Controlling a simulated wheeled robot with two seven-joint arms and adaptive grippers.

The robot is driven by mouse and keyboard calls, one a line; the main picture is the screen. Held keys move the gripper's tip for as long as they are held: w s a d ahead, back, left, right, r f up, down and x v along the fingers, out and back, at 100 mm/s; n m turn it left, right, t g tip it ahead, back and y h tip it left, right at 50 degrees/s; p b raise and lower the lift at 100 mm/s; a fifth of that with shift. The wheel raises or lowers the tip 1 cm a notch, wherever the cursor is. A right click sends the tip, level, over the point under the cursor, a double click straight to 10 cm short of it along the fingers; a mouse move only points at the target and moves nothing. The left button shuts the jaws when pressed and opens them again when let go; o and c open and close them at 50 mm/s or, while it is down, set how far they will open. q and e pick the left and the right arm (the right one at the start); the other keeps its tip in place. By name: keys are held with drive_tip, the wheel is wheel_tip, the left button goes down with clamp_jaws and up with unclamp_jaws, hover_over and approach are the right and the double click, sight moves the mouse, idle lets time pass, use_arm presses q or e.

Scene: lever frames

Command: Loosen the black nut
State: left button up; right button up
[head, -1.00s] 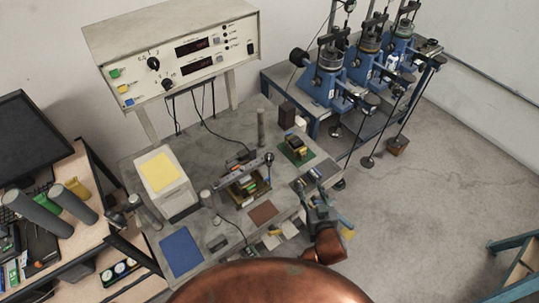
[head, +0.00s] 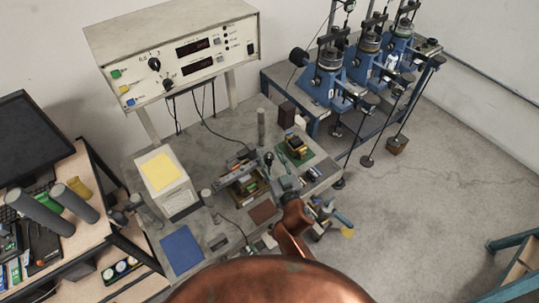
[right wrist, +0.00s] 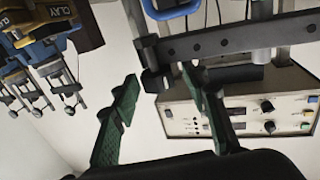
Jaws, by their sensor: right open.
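A lever frame (head: 238,184) with a long grey bar stands on the grey bench in the head view. A small black part, which looks like the nut, shows at the bar's right end (head: 268,157). In the right wrist view the dark bar (right wrist: 225,40) crosses the top, and the black nut (right wrist: 152,80) hangs at its left end. My right gripper (head: 273,169) is close to that end, its green fingers (right wrist: 159,78) open. The nut appears between the fingertips, farther off; I cannot tell whether they touch. My left gripper is not in view.
A white control box (head: 180,55) stands behind the bench. A white block with a yellow top (head: 163,170) is left of the lever frame. A green board (head: 296,149) lies to its right. Blue machines (head: 365,65) stand at the back right. Open floor is right of the bench.

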drive_tip(key=shift+w, duration=0.15)
drive_tip(key=shift+c, duration=0.3)
clamp_jaws()
